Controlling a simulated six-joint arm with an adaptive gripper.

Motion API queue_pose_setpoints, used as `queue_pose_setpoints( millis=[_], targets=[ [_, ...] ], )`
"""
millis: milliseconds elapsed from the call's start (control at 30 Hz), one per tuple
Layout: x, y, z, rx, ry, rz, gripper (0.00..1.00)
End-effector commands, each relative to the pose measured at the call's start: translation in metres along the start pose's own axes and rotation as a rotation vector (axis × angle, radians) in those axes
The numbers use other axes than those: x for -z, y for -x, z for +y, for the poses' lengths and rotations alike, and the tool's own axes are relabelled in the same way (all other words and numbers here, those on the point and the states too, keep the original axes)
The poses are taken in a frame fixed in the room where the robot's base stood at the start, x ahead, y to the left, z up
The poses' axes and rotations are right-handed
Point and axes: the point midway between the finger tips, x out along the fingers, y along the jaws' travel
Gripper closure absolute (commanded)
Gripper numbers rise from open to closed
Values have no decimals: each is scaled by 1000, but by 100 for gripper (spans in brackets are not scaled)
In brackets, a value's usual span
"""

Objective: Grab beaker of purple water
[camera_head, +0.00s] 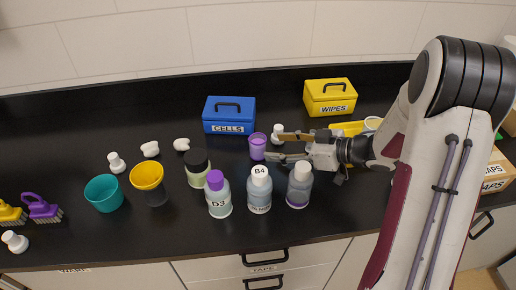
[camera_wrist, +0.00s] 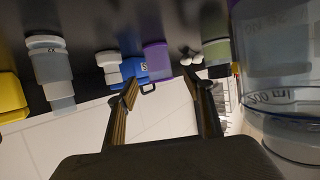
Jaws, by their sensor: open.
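The purple beaker (camera_head: 257,146) stands upright on the black counter, in front of the blue box. My gripper (camera_head: 275,147) is open and empty, with its fingers pointing left toward the beaker. The beaker is just left of the fingertips; the lower finger's tip is close to its edge, and I cannot tell whether they touch. In the wrist view the purple beaker (camera_wrist: 157,62) shows ahead, between the two fingertips (camera_wrist: 160,79). The water level inside is too small to make out.
The blue CELLS box (camera_head: 229,115) and yellow WIPES box (camera_head: 330,97) stand behind. A white-topped small bottle (camera_head: 277,133) is beside the upper finger.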

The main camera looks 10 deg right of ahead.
Motion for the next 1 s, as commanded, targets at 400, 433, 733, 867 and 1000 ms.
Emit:
queue_pose_setpoints(
  millis=[400,433,733,867,1000],
  targets=[
    [-1,-17,0,0,-1,-2,49],
    [-1,-19,0,0,-1,-2,49],
    [-1,-26,0,-2,0,-1,49],
    [0,-26,0,-2,0,-1,49],
    [-1,-29,0,-1,0,-1,49]
  ],
)
